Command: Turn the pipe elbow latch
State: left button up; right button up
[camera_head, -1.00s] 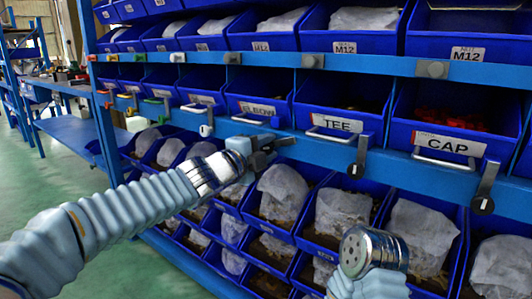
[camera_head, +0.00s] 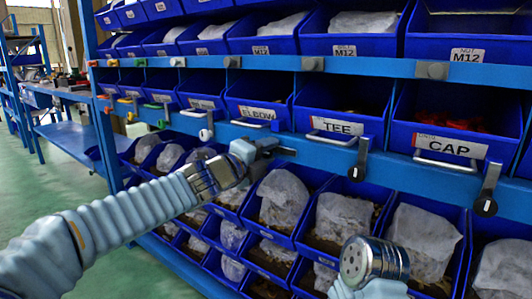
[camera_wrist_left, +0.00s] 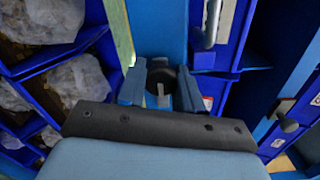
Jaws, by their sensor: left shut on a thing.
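The pipe elbow bin (camera_head: 252,105) is blue, with an ELBOW label and a pale handle, in the middle row of the rack. My left gripper (camera_head: 266,148) is just below it, at the blue beam. It is shut on the elbow latch, whose dark round knob (camera_wrist_left: 160,75) shows between the two fingers in the left wrist view. The fingers hide much of the latch in the head view, so its exact angle is hard to tell. A grey bar sticks out to the right of the fingers. My right gripper is not in view; only the right wrist shows, low at the right.
Lower bins (camera_head: 280,200) with wrapped parts lie close under my left arm.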

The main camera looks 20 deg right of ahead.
pick_arm(q)
jog(key=shift+s+d+f, duration=0.1)
jog(key=shift+d+f, duration=0.05)
jog(key=o, duration=1)
jog(key=shift+o, duration=0.2)
jog(key=shift+a, duration=0.25)
jog(key=b+v, duration=0.1)
jog(key=v, duration=1.2)
jog(key=shift+s+a, duration=0.15)
jog(key=shift+s, duration=0.05)
